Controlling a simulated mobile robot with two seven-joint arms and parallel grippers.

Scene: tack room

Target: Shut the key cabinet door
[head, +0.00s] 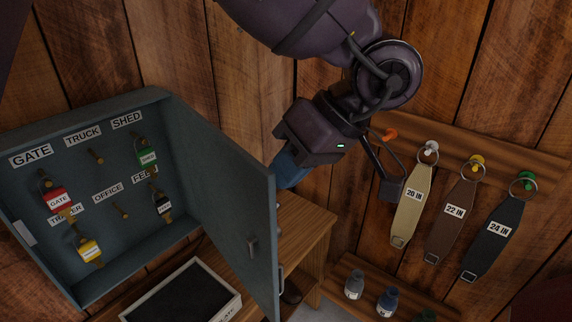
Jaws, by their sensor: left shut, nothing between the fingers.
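The grey-blue key cabinet (87,112) hangs on the plank wall at the left, its inside exposed. Its door (225,185) stands open, swung out from the cabinet's right side, with a small dark latch-like piece (252,246) near the free edge. My left gripper (290,168) comes down from the top and is shut and empty. Its blue fingers are at the right, outer side of the door near the upper free corner. The door hides part of the fingers, so I cannot tell whether they touch it. My right gripper is out of view.
Tagged keys such as the red one (55,199) hang inside the cabinet. A framed dark tray (187,296) and wooden furniture (305,232) are below the door. Leather straps (411,207) hang from a rack at right, with small bottles (354,284) beneath.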

